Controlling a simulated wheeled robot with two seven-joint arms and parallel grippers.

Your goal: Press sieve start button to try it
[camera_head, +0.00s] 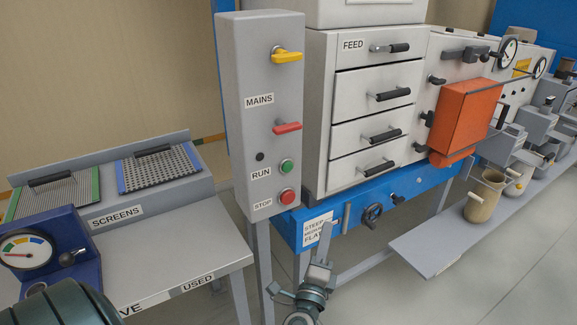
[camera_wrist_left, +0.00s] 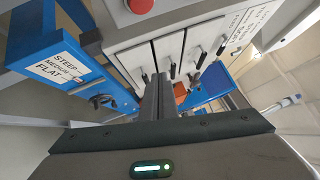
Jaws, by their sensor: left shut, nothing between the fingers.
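The grey control box (camera_head: 258,130) stands upright beside the sieve cabinet. Its green button (camera_head: 287,166) sits beside the label RUN, and its red button (camera_head: 287,196) beside the label STOP. A yellow handle (camera_head: 288,56) and a red handle (camera_head: 287,127) are higher up on the box. My left gripper (camera_head: 325,228) is shut and empty, pointing up, below and right of the buttons, in front of the blue frame and apart from the box. In the left wrist view its closed fingers (camera_wrist_left: 160,92) point toward the drawers, and the red button (camera_wrist_left: 140,5) shows at the top edge.
The cabinet (camera_head: 375,100) has several drawers with black handles, above a blue frame (camera_head: 300,222) with a knob (camera_head: 372,215). An orange box (camera_head: 465,115) is on the right. A grey shelf (camera_head: 430,245) juts out. A table (camera_head: 190,255) with screens stands left.

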